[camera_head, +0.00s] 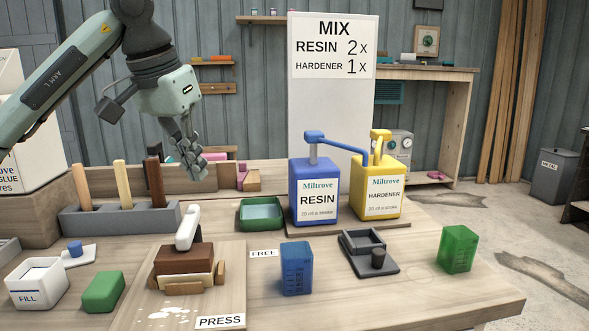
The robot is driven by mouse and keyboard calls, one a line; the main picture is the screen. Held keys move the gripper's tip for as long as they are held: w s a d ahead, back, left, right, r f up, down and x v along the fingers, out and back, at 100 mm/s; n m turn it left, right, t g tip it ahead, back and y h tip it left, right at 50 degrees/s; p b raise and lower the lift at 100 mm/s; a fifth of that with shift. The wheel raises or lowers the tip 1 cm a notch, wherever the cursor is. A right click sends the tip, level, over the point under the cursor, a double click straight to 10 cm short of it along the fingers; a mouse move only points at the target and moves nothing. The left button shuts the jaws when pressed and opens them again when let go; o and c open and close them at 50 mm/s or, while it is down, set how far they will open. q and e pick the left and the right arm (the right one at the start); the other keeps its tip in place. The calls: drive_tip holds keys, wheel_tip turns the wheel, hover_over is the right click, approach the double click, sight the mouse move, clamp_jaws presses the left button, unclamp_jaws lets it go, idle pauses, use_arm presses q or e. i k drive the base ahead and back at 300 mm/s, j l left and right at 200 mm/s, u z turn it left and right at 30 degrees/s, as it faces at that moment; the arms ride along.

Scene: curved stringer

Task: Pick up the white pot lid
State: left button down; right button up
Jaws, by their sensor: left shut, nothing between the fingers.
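A flat white lid (84,259) with a blue knob lies on the bench at the left, just behind the white pot (37,287) marked FILL. I take this to be the white pot lid. The pot is open at the top and the lid is off it. My left gripper (196,171) hangs in the air above the back of the bench, right of the lid and well apart from it. Its fingers are shut with nothing between them. My right gripper is not in view.
A grey block (120,217) with upright wooden sticks stands behind the lid. A green block (104,292) and a press board (230,262) lie right of the pot. Blue resin (312,205) and yellow hardener (383,207) pumps stand at the back.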

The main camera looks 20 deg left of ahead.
sight(76, 255)
drive_tip(key=k+l, duration=0.8)
drive_tip(key=l, duration=0.1)
